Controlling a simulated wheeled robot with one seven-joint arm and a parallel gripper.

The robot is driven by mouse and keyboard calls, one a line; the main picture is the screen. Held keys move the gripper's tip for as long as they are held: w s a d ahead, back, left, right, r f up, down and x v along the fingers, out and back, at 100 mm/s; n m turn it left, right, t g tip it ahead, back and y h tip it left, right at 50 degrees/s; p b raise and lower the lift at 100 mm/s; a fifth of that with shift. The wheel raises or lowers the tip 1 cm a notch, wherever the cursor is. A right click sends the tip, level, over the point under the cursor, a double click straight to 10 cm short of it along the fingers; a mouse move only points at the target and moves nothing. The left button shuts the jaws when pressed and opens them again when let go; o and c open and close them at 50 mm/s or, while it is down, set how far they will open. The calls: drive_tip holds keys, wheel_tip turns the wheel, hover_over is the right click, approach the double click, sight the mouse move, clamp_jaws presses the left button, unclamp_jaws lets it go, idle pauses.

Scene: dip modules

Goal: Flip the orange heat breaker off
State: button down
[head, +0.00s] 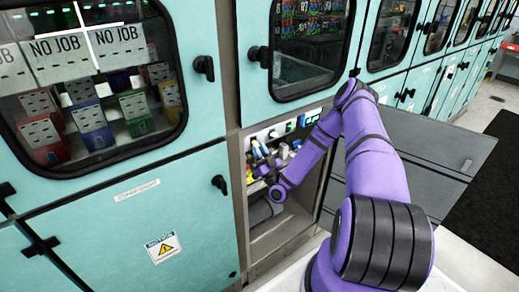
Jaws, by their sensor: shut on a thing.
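My gripper (267,172) is inside an open lower cabinet bay, close against a control panel (282,129). It is small and dark in this view, and my purple wrist partly covers the panel beside it. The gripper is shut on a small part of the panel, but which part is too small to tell. A yellow-orange spot (249,177), which may be the orange heat breaker, shows at the panel's left edge beside the gripper. Its lever position cannot be made out. Blue and white parts (256,152) sit just above.
The bay's grey door (425,140) hangs open on the right, beyond my arm. Teal cabinet fronts (130,215) with black handles stand on the left. A window (95,75) shows coloured modules and "NO JOB" signs. A dark mat (490,200) lies on the floor at right.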

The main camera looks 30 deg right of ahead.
drive_tip(key=shift+f+t, duration=0.2)
drive_tip(key=shift+t, duration=0.1)
idle(0.4)
drive_tip(key=c, duration=1)
unclamp_jaws()
drive_tip(key=shift+c, duration=0.2)
drive_tip(key=v, duration=1)
drive_tip(key=shift+s+f, duration=0.25)
drive_tip(key=shift+s, duration=0.05)
